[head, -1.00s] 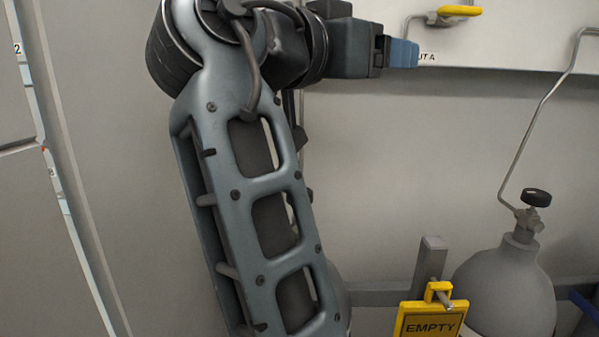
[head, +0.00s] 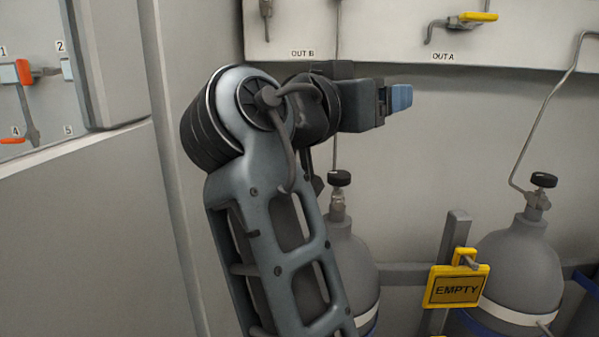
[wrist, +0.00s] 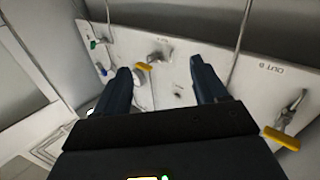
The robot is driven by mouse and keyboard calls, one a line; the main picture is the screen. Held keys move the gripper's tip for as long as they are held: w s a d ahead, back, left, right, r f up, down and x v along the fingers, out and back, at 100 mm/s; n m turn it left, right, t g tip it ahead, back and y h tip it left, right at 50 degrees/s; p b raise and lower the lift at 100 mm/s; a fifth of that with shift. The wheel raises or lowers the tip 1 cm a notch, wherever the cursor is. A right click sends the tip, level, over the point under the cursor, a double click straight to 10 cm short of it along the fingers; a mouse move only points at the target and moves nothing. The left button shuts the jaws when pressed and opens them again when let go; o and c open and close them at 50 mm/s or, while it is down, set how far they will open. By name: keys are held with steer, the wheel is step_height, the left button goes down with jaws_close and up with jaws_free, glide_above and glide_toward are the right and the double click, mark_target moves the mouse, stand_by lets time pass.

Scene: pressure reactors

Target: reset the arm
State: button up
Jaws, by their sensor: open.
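My arm rises in the middle of the head view, its forearm bent over to the right. My gripper (head: 401,97) is at the end of it, with blue fingers pointing right, in front of the grey wall below the white panel. In the wrist view my gripper (wrist: 166,85) has its two dark blue fingers spread apart, with nothing between them. Beyond the fingers is the white panel with its valves, at a distance and not touched.
The white panel (head: 530,50) carries the OUT A valve with a yellow handle (head: 478,17). Grey cylinders (head: 515,265) stand below it, with a yellow EMPTY sign (head: 457,287) between them. A panel with an orange-handled valve (head: 24,72) is at far left. The wall around the gripper is clear.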

steer(key=s+d+f+n+t+y+b, duration=0.1)
steer(key=d+f+n+y, duration=0.2)
steer(key=f, duration=1.1)
steer(key=s+d+f+n+t+y+b, duration=0.15)
steer(key=f+n+y, duration=0.3)
steer(key=f, duration=0.85)
steer(key=s+d+f+n+y+b, duration=0.1)
steer(key=s+d+f+n+y, duration=0.1)
steer(key=s+f, duration=0.55)
steer(key=s+d+f+n+y+b, duration=0.2)
steer(key=s+f, duration=0.5)
steer(key=f, duration=0.2)
steer(key=s+d+f+g+y+b, duration=0.15)
steer(key=s+f, duration=0.35)
steer(key=s, duration=0.7)
steer(key=s+d+r+m+b, duration=0.1)
steer(key=s+r+m, duration=0.1)
steer(key=s, duration=0.6)
steer(key=s+d+r+m+b, duration=0.1)
steer(key=s+d+r+m, duration=0.1)
steer(key=s, duration=0.7)
step_height(320, 180, up, 14)
steer(key=p, duration=1.3)
steer(key=shift+w+a+f+h, duration=0.25)
steer(key=shift+w+a+h, duration=0.05)
steer(key=shift+w, duration=0.15)
